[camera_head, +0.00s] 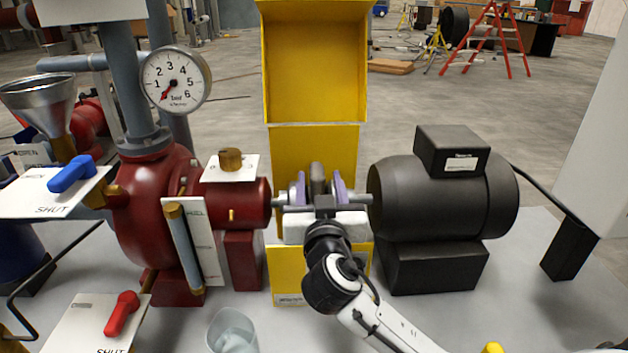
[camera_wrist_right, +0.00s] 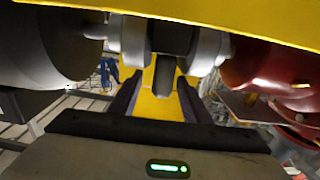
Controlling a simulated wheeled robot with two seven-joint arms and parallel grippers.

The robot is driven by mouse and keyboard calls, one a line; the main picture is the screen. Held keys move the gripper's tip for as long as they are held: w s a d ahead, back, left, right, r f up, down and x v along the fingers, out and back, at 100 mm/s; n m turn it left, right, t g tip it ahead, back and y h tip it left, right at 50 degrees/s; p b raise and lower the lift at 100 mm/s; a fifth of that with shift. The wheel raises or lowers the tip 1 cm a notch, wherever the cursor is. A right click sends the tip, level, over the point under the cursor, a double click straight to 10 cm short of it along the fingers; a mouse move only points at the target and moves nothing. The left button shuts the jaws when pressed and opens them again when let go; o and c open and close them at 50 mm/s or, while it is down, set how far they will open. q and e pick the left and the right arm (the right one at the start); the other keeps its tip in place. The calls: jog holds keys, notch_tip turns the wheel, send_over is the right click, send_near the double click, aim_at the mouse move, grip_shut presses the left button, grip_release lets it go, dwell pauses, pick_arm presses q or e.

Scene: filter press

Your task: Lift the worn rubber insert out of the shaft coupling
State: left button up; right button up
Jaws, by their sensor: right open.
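The shaft coupling sits between the red pump and the black motor, in front of a yellow panel. In the right wrist view its two grey hubs (camera_wrist_right: 134,40) stand apart, with the dark worn rubber insert (camera_wrist_right: 174,42) between them. The insert also shows in the head view (camera_head: 317,180), partly hidden by my gripper. My right gripper (camera_head: 319,187) reaches in from the front at the coupling. Its two purple-faced fingers are open, one on each side of the insert, and nothing is clamped. In the wrist view the fingers (camera_wrist_right: 158,82) point toward the coupling. My left gripper is out of view.
A yellow guard (camera_head: 315,62) stands raised behind the coupling. The red pump (camera_head: 148,222) with gauge (camera_head: 175,79) and valve plates is left; the black motor (camera_head: 440,200) is right. A clear cup (camera_head: 232,332) stands in front.

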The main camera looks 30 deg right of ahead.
aim_at(316, 166)
jog(key=x, duration=0.6)
jog(key=shift+w, duration=0.3)
jog(key=shift+r, duration=0.1)
grip_shut()
